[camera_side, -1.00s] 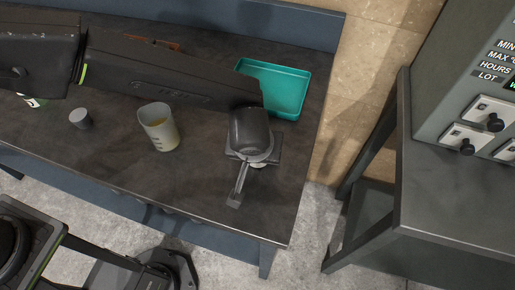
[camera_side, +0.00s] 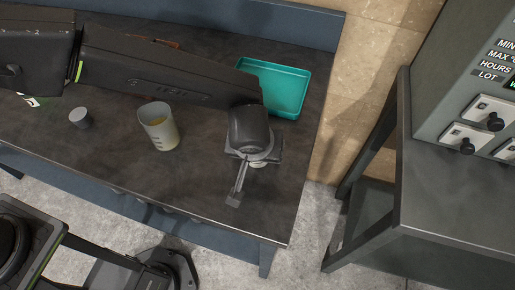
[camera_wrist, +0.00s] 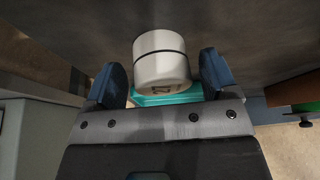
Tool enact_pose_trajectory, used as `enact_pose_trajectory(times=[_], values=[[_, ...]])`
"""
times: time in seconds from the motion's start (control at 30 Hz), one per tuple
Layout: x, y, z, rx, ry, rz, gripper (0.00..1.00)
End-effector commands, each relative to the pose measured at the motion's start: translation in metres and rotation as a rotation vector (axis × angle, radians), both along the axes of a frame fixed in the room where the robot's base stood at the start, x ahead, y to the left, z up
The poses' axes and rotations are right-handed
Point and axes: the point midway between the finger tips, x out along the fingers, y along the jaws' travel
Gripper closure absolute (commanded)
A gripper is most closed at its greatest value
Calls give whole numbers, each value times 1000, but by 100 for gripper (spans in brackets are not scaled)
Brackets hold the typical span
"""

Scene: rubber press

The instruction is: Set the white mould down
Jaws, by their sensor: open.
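The white mould (camera_wrist: 161,60) is a pale cylinder with a thin dark line around it and a dark mark on its side. In the wrist view it lies between the two blue fingers of my gripper (camera_wrist: 166,78). The fingers are open, with a gap visible on each side of it. In the side view my gripper (camera_side: 240,180) is low over the right part of the bench, and my wrist hides what is under it. I cannot make out the mould there, nor tell from these views whether it rests on the bench.
A teal tray (camera_side: 272,70) lies behind my wrist. A pale cup (camera_side: 160,138) with yellow inside and a small grey cylinder (camera_side: 80,119) stand to the left. The bench (camera_side: 200,190) is bare in front. A grey machine (camera_side: 465,95) is at the right.

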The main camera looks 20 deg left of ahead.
Motion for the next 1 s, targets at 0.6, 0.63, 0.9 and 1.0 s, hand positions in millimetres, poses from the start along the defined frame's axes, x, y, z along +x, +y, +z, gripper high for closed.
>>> enact_pose_trajectory(times=[0.6,0.63,0.9,1.0], values=[[-41,-6,100,0,-1,0,20],[-42,-6,102,1,0,0,20],[-44,-6,106,1,0,0,20],[-43,-3,108,0,1,1,20]])
